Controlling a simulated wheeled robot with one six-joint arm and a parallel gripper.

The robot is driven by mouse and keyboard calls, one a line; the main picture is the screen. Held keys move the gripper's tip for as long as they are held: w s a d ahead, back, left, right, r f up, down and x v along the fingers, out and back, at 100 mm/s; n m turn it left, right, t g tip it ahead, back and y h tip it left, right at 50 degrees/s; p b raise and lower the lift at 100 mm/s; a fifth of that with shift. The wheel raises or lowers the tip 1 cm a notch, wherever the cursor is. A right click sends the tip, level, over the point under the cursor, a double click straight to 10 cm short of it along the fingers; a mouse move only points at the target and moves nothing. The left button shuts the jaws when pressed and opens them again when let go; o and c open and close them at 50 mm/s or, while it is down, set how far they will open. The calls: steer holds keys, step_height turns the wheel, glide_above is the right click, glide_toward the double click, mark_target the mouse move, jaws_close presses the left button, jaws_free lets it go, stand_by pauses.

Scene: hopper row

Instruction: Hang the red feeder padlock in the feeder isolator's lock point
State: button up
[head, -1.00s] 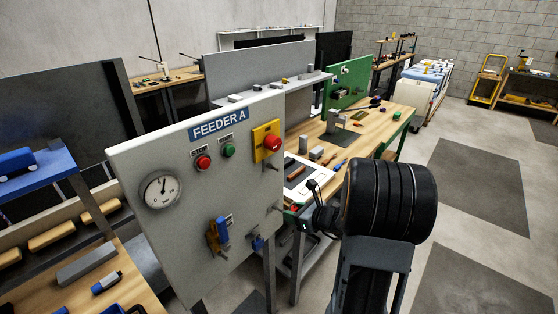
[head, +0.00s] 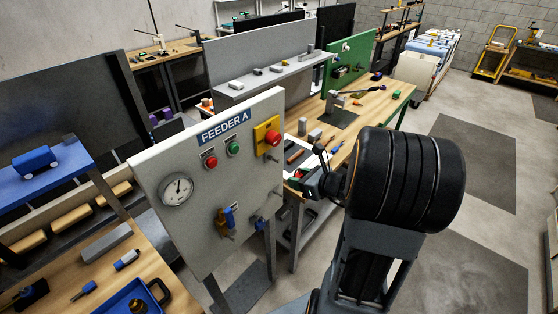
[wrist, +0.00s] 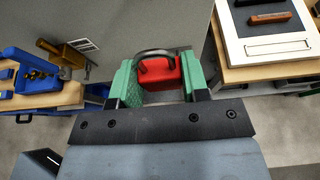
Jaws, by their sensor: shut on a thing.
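The red padlock (wrist: 158,72) with its grey curved shackle is between the green fingers of my gripper (wrist: 160,80) in the wrist view, and the gripper is shut on it. In the head view my gripper (head: 308,183) is just right of the FEEDER A panel's right edge, partly hidden by my arm. The feeder isolator (head: 226,220), a blue handle with a brass-coloured part, is low on the panel, left of my gripper and apart from it. A brass part (wrist: 72,53) beside a white label shows at the left in the wrist view. The lock point's hole cannot be made out.
The grey panel (head: 180,230) also carries a gauge (head: 176,189), red and green buttons, a red knob on yellow (head: 272,138) and a blue fitting (head: 258,223). A bench with a blue tray (head: 135,298) is at lower left. A wooden bench (head: 375,105) stands behind my gripper.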

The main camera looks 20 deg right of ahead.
steer(key=shift+w+a+b, duration=0.25)
steer(key=shift+w+a, duration=0.15)
steer(key=shift+w, duration=0.45)
steer(key=shift+w+a+b, duration=0.2)
steer(key=shift+w+a, duration=0.15)
steer(key=shift+w, duration=0.5)
steer(key=shift+w+a+b, duration=0.25)
steer(key=shift+w+a, duration=0.15)
steer(key=shift+w, duration=0.45)
steer(key=shift+w+a+b, duration=0.1)
steer(key=shift+w+b, duration=0.1)
steer(key=shift+b, duration=0.1)
steer(key=shift+w+a+b, duration=0.2)
steer(key=shift+w+a, duration=0.1)
steer(key=shift+w, duration=0.3)
steer(key=shift+w+a+b, duration=0.2)
steer(key=shift+w+a, duration=0.05)
steer(key=shift+w, duration=0.3)
steer(key=shift+f+b, duration=0.4)
steer(key=shift+b, duration=0.1)
steer(key=o, duration=1)
steer(key=shift+o, duration=0.2)
steer(key=shift+s+d+r, duration=0.1)
